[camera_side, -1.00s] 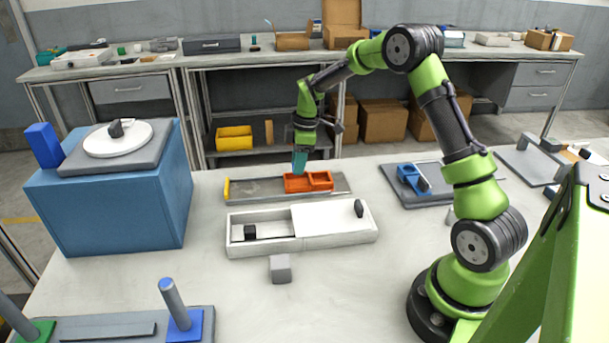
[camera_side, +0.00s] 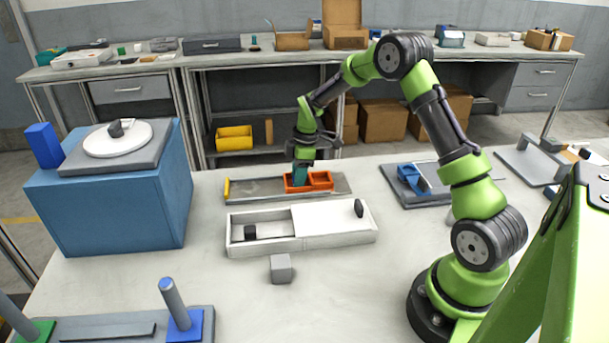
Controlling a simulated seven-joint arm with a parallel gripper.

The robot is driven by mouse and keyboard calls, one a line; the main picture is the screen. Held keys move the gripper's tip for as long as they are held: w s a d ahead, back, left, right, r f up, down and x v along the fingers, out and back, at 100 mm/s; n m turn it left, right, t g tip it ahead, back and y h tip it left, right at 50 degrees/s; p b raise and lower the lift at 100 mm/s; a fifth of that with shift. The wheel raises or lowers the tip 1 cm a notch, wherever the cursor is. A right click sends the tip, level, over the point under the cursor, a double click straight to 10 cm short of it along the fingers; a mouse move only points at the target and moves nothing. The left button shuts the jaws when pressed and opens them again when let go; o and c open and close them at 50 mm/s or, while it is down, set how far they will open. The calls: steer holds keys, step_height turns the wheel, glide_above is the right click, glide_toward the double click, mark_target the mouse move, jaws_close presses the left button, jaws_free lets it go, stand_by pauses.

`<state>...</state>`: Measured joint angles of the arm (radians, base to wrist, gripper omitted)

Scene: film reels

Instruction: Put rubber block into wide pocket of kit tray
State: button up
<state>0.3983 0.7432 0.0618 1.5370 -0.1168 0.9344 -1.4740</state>
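A teal block (camera_side: 300,175), which I take to be the rubber block, stands upright below my gripper (camera_side: 302,163). My gripper points down and appears shut on the block's top; its fingertips are too small to see clearly. The block's lower end is inside the left pocket of the orange kit tray (camera_side: 320,187), hidden behind the tray's front wall. I cannot tell whether it touches the pocket floor. The tray's right pocket looks empty.
The orange tray sits on a grey board (camera_side: 258,190) with a yellow piece (camera_side: 227,188) at its left end. In front is a white box (camera_side: 335,226) with a half-covering lid and a black block (camera_side: 250,232) inside. A grey cube (camera_side: 281,268) stands nearer.

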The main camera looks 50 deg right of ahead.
steer(key=shift+r, duration=0.1)
step_height(320, 180, up, 12)
steer(key=s+d, duration=0.1)
steer(key=s+a+r+m+t, duration=0.1)
steer(key=s+a+r+m, duration=0.25)
steer(key=a+r, duration=0.3)
steer(key=s+a+r+m+t, duration=0.2)
steer(key=s+a+m, duration=0.2)
steer(key=s, duration=0.5)
steer(key=s+a+r+m+t, duration=0.2)
steer(key=s+a+m, duration=0.3)
steer(key=s+a, duration=0.3)
steer(key=shift+s+a+t+y, duration=0.25)
steer(key=shift+s+t+y, duration=0.2)
steer(key=shift+s, duration=0.8)
steer(key=shift+m, duration=0.25)
